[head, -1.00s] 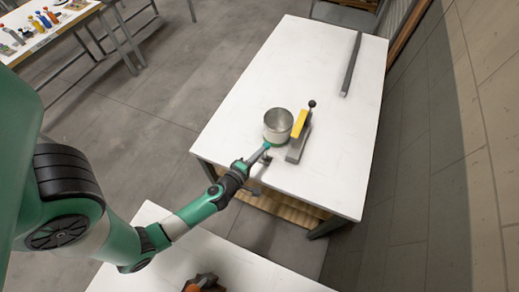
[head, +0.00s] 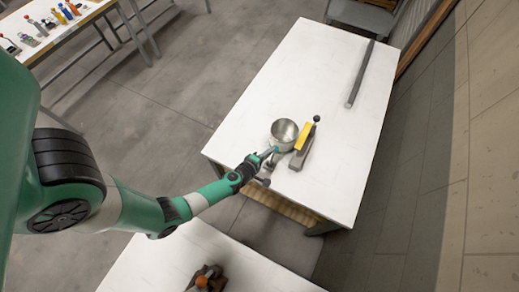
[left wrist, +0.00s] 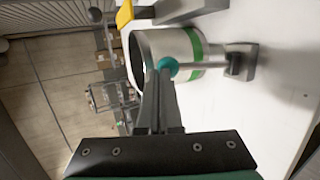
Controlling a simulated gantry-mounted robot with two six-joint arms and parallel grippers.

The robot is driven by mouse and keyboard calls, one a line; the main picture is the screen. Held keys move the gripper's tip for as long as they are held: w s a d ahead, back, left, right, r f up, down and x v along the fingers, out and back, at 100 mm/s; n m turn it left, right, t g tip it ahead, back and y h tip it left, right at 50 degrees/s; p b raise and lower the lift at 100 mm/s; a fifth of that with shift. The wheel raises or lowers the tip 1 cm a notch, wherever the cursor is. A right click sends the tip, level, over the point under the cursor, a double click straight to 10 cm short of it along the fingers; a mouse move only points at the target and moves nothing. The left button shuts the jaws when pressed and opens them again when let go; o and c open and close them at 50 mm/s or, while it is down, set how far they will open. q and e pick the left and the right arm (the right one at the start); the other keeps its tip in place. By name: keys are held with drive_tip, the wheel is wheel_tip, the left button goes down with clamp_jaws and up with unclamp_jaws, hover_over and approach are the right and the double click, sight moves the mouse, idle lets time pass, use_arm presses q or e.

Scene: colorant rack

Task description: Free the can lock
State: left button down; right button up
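A silver metal can (head: 284,132) stands near the front end of the white table; in the left wrist view the can (left wrist: 192,52) has a green band. A teal ball knob (left wrist: 167,68) shows against its side. A grey bracket with a rod (left wrist: 238,60) sits beside the can there. Right of the can in the head view is a grey clamp with a yellow bar (head: 304,138) and a dark ball knob. My left gripper (left wrist: 157,76) has its fingers close together, tips at the teal knob. Whether they touch or pinch it is unclear. My right gripper is not in view.
The white table (head: 320,70) is mostly clear, with a long dark grey bar (head: 360,75) toward its far right. A nearer white table (head: 150,265) holds a dark object with an orange top (head: 206,279). A side table at upper left carries several colourful items (head: 60,15).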

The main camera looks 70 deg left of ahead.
use_arm(q)
drive_tip(key=shift+w+a, duration=0.25)
drive_tip(key=shift+a, duration=0.05)
idle(0.5)
drive_tip(key=s+d+r+p, duration=0.6)
drive_tip(key=s+r+p, duration=0.2)
drive_tip(key=s+r, duration=0.1)
drive_tip(key=shift+s+p, duration=0.3)
drive_tip(key=shift+s, duration=0.05)
idle(0.4)
